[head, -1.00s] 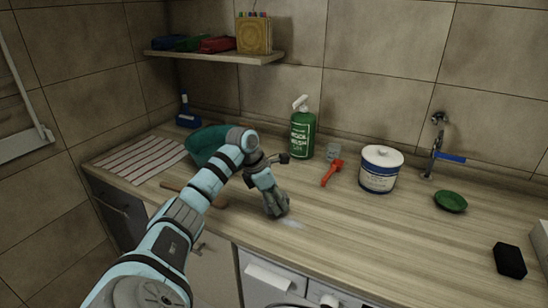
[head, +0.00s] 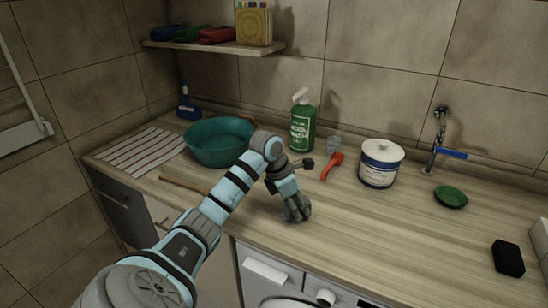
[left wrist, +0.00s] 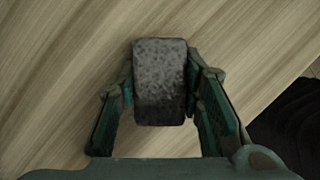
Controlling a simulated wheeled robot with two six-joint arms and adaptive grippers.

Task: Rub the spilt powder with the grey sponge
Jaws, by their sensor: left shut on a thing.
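My left gripper (head: 295,211) points down at the worktop (head: 365,240) near its front edge. It is shut on the grey sponge (left wrist: 160,85), a speckled block held between the two fingers in the left wrist view. In the head view the fingers mostly hide the sponge. The sponge is at or close to the worktop surface; I cannot tell whether it touches. I cannot make out the spilt powder now in either view; the gripper and sponge may cover it. My right gripper is not in view.
A teal basin (head: 215,150), a green bottle (head: 302,128), a red-handled brush (head: 331,167) and a white-lidded tub (head: 380,165) stand behind. A green dish (head: 450,197) and black block (head: 508,259) lie right. A wooden stick (head: 184,185) lies left.

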